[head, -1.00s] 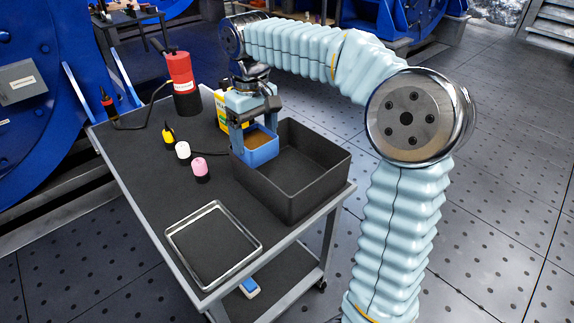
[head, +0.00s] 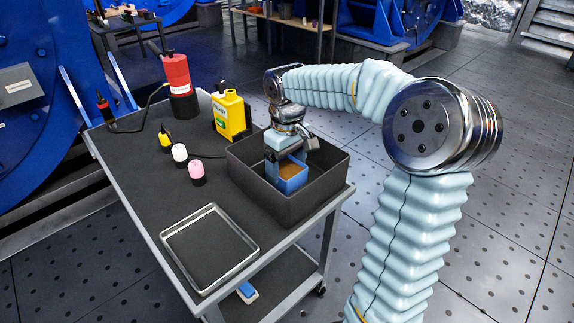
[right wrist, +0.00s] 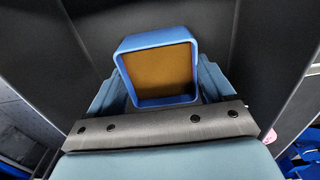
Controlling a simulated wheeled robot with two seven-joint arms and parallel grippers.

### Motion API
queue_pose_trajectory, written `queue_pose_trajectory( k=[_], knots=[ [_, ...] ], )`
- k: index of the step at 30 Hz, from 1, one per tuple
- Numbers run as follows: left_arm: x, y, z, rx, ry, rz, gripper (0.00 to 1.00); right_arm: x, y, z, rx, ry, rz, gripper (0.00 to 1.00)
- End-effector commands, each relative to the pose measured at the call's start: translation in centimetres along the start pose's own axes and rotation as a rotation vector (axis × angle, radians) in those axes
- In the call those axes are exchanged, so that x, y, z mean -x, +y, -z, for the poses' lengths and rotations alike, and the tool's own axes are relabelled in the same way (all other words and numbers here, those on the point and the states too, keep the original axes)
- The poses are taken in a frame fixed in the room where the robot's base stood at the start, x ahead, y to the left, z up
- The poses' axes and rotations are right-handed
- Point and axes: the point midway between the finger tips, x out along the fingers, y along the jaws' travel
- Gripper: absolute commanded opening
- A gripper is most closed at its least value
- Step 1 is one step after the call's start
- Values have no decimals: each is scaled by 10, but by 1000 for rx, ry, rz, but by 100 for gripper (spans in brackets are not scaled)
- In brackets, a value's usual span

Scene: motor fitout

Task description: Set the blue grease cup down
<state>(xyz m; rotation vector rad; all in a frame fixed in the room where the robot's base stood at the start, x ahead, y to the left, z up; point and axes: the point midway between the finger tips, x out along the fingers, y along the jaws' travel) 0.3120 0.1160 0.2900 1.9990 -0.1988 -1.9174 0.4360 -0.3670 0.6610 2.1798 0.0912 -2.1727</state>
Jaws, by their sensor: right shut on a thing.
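The blue grease cup (head: 292,176) is a square blue cup with brown grease inside. My right gripper (head: 287,166) reaches down into the bin and is shut on the cup. In the right wrist view the cup (right wrist: 158,68) is between the fingers, with dark bin walls around it. Whether the cup's base touches the bin floor cannot be told. My left gripper is not in view.
A metal tray (head: 163,238) lies at the cart's near end. A yellow bottle (head: 229,115), a red cylinder (head: 178,80) and several small capped bottles, one pink-topped (head: 197,170), stand left of and behind the bin. The dark cart top (head: 135,170) is clear at left.

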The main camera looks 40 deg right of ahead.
Motion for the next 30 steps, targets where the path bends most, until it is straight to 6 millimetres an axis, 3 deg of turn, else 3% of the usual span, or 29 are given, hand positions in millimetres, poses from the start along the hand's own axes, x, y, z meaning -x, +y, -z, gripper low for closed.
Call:
queue_pose_trajectory(
  k=[1, 2, 5, 14, 30],
  knots=[
    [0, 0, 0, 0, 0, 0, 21, -2, 0, -1, -1, -4, 2, 41],
    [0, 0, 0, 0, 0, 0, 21, -2, 0, -1, -1, -5, 2, 85],
    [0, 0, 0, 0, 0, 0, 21, -2, 0, -1, -1, -5, 2, 100],
    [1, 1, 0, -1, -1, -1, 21, 5, 0, 0, -1, -2, 1, 100],
    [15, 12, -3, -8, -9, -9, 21, 109, 0, 1, 0, 0, 1, 100]
  ],
)
